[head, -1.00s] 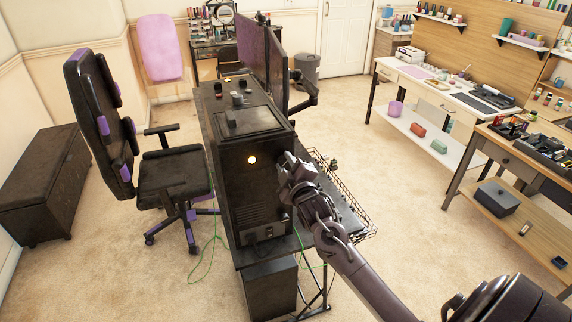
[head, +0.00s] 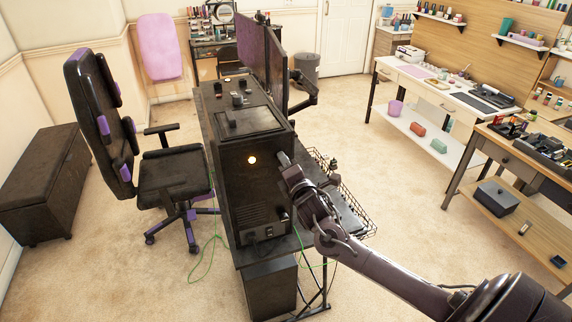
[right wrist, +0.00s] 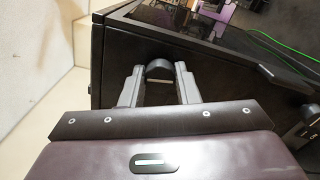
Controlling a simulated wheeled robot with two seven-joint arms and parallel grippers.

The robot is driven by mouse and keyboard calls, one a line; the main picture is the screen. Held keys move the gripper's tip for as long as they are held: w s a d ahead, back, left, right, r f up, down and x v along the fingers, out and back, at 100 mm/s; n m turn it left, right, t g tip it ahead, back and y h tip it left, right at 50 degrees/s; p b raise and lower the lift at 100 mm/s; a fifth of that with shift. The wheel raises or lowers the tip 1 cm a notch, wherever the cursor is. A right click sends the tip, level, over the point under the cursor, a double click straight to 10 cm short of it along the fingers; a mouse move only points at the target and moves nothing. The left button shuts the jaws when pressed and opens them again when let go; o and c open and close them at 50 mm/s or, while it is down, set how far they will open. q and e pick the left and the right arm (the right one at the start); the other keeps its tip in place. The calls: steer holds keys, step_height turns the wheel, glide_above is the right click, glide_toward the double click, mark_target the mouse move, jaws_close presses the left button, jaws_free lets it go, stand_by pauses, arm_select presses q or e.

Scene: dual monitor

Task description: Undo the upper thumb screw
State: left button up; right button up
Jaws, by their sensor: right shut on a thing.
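The black computer case (head: 255,175) stands on the desk with its panel facing me. My right gripper (head: 283,158) is at the upper right edge of this panel. In the right wrist view, its two grey fingers (right wrist: 160,82) are closed on both sides of a dark, rounded knob, the upper thumb screw (right wrist: 159,69), which sits against the case (right wrist: 115,55). In the head view the gripper hides this screw. A lower dark knob (head: 284,216) shows near the panel's lower right edge. My left gripper is out of view.
Two monitors (head: 264,55) stand behind the case. A wire basket (head: 352,205) is at the desk's right side. A green cable (head: 207,260) hangs to the floor. An office chair (head: 172,180) is at the left.

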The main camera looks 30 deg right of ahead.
steer(key=shift+n, duration=1.9)
steer(key=o, duration=1)
steer(key=shift+c, duration=0.2)
steer(key=b+v, duration=0.2)
steer(key=v, duration=0.5)
steer(key=shift+s, duration=0.4)
